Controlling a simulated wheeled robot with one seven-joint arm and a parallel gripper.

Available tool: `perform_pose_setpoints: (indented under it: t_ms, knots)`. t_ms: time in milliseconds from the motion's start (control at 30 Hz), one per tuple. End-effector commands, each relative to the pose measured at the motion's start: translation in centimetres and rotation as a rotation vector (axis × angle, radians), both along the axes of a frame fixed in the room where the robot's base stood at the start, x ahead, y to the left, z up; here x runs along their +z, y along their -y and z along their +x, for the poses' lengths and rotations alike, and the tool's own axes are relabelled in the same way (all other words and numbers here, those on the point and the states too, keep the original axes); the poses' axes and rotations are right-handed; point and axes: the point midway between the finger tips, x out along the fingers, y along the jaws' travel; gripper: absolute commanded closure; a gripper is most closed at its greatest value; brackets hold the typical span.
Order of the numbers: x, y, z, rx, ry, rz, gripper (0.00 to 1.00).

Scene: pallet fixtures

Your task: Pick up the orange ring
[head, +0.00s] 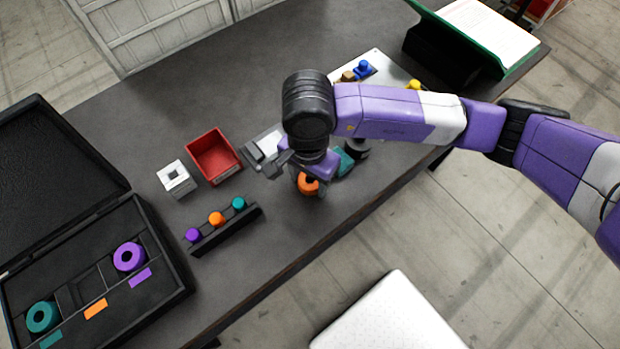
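The orange ring (308,186) is low beneath my gripper (309,183), near the front edge of the dark table. Only part of the ring shows; the gripper and wrist cover its upper side. My gripper points down with its fingers around or close beside the ring. I cannot tell whether the fingers touch it, or whether the ring rests on the table or on something. An open black case (176,262) at the left holds a purple ring (128,257) and a teal ring (42,317). The slot between them, by an orange label (96,309), holds no ring.
A black rack (228,231) with purple, orange and teal knobs stands left of my gripper. Behind it are a red bin (214,157) and a white block (175,179). A teal object (343,161) is close right of the gripper. A pale plate (390,75) lies behind my arm.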

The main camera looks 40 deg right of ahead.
Motion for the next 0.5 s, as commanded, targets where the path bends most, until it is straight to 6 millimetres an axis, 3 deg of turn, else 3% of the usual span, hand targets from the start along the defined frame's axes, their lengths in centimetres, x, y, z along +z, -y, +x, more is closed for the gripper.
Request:
perform_pose_setpoints:
  t_ms: [33, 233, 500]
  knots:
    - [0.02, 0.0, 0.0, 0.0, 0.0, 0.0, 0.58]
    - [0.03, -0.01, 0.0, 0.0, 0.0, 0.0, 0.97]
    - [0.12, -0.01, 0.02, 0.0, 0.001, 0.0, 0.99]
